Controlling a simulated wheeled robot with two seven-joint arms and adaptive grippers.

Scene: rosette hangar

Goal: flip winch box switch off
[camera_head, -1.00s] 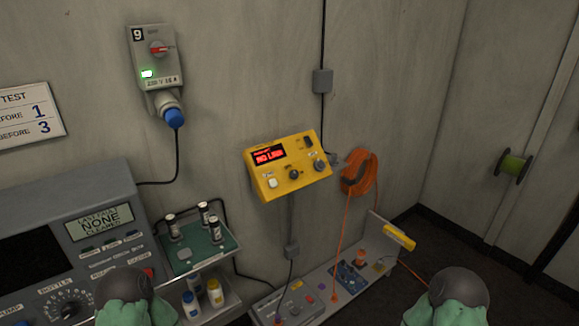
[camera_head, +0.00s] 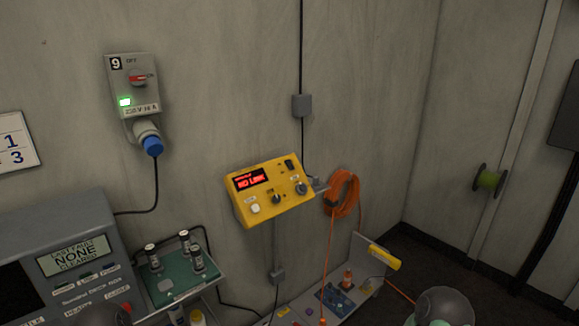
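A yellow control box (camera_head: 268,190) hangs on the grey wall near the middle of the view. I take it for the winch box, but its small labels are not readable. Its red display (camera_head: 250,179) reads "NO LINK". A black rocker switch (camera_head: 290,164) is at its upper right; I cannot tell which way it is set. Two dark knobs and a pale button are also on its face. Neither gripper is in view. Only rounded parts of my arms show at the bottom edge, well below the box.
A grey socket unit (camera_head: 132,85) marked 9, with a red switch and lit green lamp, is upper left. An orange coil (camera_head: 342,194) hangs right of the box. A green shelf (camera_head: 178,276) with bottles and a grey console (camera_head: 70,245) stand lower left.

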